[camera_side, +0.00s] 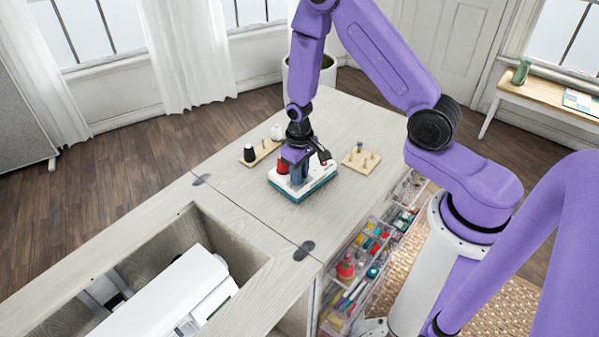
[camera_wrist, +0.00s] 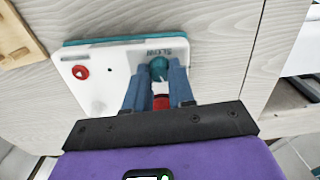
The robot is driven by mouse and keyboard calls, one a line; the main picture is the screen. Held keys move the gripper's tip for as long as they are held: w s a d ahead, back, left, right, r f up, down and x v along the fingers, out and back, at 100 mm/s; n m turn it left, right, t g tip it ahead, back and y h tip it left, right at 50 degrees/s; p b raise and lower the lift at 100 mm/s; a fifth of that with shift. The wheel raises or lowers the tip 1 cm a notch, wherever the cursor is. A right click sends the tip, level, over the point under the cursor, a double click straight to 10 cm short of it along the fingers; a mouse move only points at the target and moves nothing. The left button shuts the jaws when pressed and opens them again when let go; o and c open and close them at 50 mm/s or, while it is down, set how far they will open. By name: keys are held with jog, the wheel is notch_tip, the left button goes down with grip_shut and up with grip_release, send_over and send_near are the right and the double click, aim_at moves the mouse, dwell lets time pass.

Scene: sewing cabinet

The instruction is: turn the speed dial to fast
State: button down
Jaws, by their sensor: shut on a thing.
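A white control box (camera_side: 318,181) with a teal base sits on the grey wooden cabinet top. It also shows in the wrist view (camera_wrist: 112,78), with a round red button (camera_wrist: 81,72) and small dark lettering along one edge. The teal speed dial (camera_wrist: 159,63) is near that lettering. My gripper (camera_wrist: 164,75) is shut on the dial, with one blue finger on each side. In the side view my gripper (camera_side: 297,176) points down onto the box and hides the dial. The dial's pointer and exact setting cannot be read.
A red part (camera_side: 282,167) stands close beside my fingers. A wooden spool tray (camera_side: 262,151) lies behind and a small pegged board (camera_side: 361,159) to the right. An open cabinet well with a white machine (camera_side: 165,294) is at front left. Clear drawers (camera_side: 362,250) hang along the cabinet's side.

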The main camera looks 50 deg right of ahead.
jog(key=shift+m, duration=1.9)
jog(key=c, duration=1)
grip_release()
jog(key=shift+o, duration=0.2)
jog(key=shift+r, duration=0.1)
notch_tip(320, 180, up, 17)
jog(key=shift+r, duration=0.15)
jog(key=shift+a, duration=0.1)
